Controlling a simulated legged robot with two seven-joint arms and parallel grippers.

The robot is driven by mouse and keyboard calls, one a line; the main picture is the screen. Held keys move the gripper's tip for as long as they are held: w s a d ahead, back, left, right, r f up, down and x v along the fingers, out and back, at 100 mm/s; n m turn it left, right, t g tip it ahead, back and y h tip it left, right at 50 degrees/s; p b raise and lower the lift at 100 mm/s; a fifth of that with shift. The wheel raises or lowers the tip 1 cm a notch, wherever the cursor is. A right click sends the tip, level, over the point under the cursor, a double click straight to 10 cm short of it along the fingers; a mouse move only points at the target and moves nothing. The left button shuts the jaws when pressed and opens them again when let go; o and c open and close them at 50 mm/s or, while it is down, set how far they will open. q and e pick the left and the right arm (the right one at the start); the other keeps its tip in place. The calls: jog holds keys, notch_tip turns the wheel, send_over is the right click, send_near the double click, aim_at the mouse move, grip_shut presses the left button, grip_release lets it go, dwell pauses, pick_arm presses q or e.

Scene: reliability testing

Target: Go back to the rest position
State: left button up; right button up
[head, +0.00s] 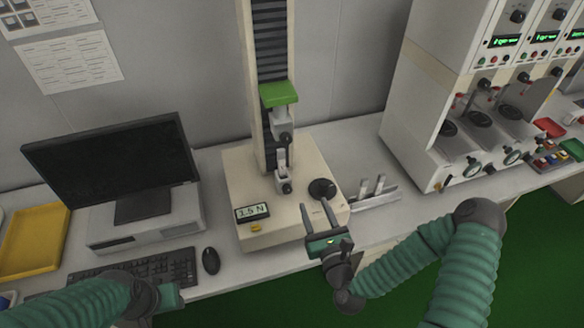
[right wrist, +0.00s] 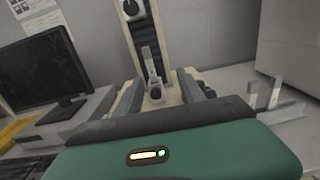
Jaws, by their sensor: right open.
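My right gripper (head: 315,211) is open and empty, above the front of the beige testing machine's base (head: 240,176). Its two fingers point toward the machine and stand apart. In the right wrist view the open fingers (right wrist: 160,92) frame the machine's lower clamp (right wrist: 154,90), with nothing between them. My left arm comes in at the lower left, by the keyboard. Its end (head: 168,297) shows only as a dark joint and a teal part; no fingers can be made out.
The machine has a force display (head: 252,212), a black knob (head: 322,189) and a green-topped crosshead (head: 279,94). A monitor (head: 112,165), keyboard (head: 140,272), mouse (head: 210,261) and yellow tray (head: 33,242) lie left. A metal holder (head: 374,198) and white test cabinet (head: 424,120) stand right.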

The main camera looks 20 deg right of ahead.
jog(key=s+a+f+n+g+y, duration=0.2)
jog(key=a+f+n+g+y, duration=0.4)
jog(key=n, duration=1.1)
pick_arm(q)
jog(key=shift+w+f, duration=0.1)
jog(key=shift+w, duration=0.25)
pick_arm(e)
jog(key=s+d+r+n+g+h, duration=0.3)
jog(key=s+n, duration=0.3)
jog(key=n, duration=0.3)
jog(key=s+d+r+n+g+h, duration=0.3)
jog(key=s+n+g, duration=0.3)
jog(key=n, duration=0.4)
jog(key=shift+s, duration=0.55)
pick_arm(q)
jog(key=shift+s+a, duration=0.1)
jog(key=shift+a, duration=0.05)
pick_arm(e)
jog(key=shift+s+a+r, duration=0.1)
jog(key=shift+a+r, duration=0.05)
jog(key=shift+a, duration=0.05)
jog(key=shift+d, duration=0.15)
